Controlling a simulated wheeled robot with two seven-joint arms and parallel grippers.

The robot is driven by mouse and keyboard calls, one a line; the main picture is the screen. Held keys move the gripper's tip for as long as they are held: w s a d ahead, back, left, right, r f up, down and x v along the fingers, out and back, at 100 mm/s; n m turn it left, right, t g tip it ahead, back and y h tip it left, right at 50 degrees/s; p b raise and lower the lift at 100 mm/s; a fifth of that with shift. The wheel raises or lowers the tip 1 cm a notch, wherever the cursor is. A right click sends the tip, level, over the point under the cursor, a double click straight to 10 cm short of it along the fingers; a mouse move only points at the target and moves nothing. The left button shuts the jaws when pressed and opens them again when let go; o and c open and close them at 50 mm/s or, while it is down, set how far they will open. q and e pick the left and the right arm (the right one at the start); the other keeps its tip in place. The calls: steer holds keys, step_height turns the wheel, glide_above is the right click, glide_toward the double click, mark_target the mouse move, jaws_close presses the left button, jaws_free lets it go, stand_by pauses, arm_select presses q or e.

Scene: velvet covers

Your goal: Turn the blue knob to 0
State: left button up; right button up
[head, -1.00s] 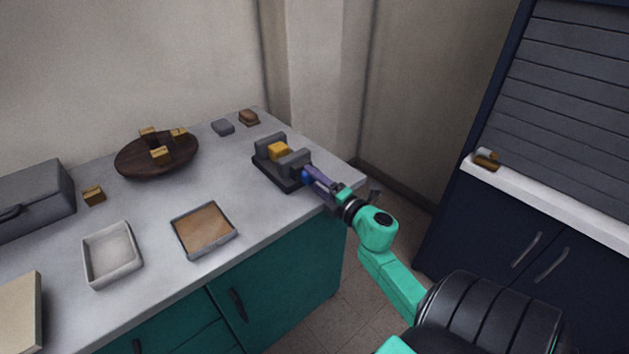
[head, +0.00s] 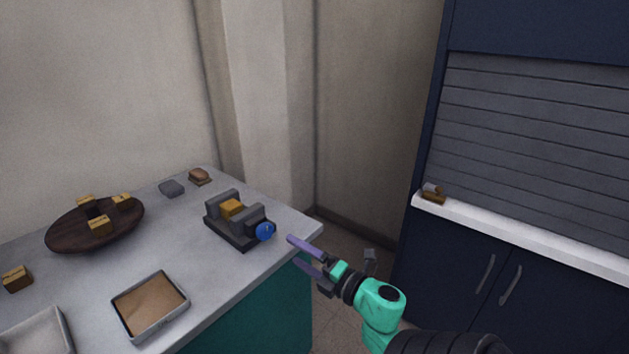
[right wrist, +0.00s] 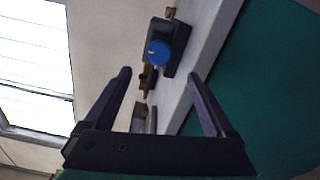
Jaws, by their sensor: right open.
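The blue knob (head: 265,231) is on the right end of a dark grey vise-like device (head: 228,236) that holds a yellow-brown block (head: 232,208). The device stands near the right edge of the counter. The knob also shows in the right wrist view (right wrist: 158,53), beyond and between my fingertips; its dial marks are too small to read. My right gripper (head: 299,252) is open and empty, just right of the knob and apart from it, its fingers pointing toward it. My left gripper is not in view.
The grey counter (head: 215,290) holds a dark oval dish (head: 65,232) with several small blocks, a tray with a brown inside (head: 150,305), a grey block (head: 171,188) and a brown block (head: 199,176). A dark blue cabinet (head: 455,250) stands at right.

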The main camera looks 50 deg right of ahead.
steer(key=s, duration=0.4)
steer(key=shift+s+a, duration=0.1)
steer(key=shift+s, duration=0.3)
step_height(320, 180, down, 26)
steer(key=s+a+m+g+h+p, duration=0.15)
steer(key=m+g+p, duration=0.35)
steer(key=m, duration=0.7)
steer(key=s+a+f+m+g+y+p, duration=0.1)
steer(key=s+a+f+m+g, duration=0.15)
steer(key=f, duration=0.35)
steer(key=s+a+f+m+g, duration=0.1)
steer(key=s+a+f+g, duration=0.25)
steer(key=f, duration=0.25)
steer(key=s+a+f+m+g+p, duration=0.1)
steer(key=s+a+f+g, duration=0.1)
steer(key=s, duration=0.6)
steer(key=s+a+f+m+g+p, duration=0.1)
steer(key=s+a+f+g, duration=0.2)
steer(key=s, duration=0.4)
step_height(320, 180, down, 3)
steer(key=shift+s+r+g+y, duration=0.2)
steer(key=shift+s+g+y, duration=0.15)
steer(key=shift+g+y, duration=0.15)
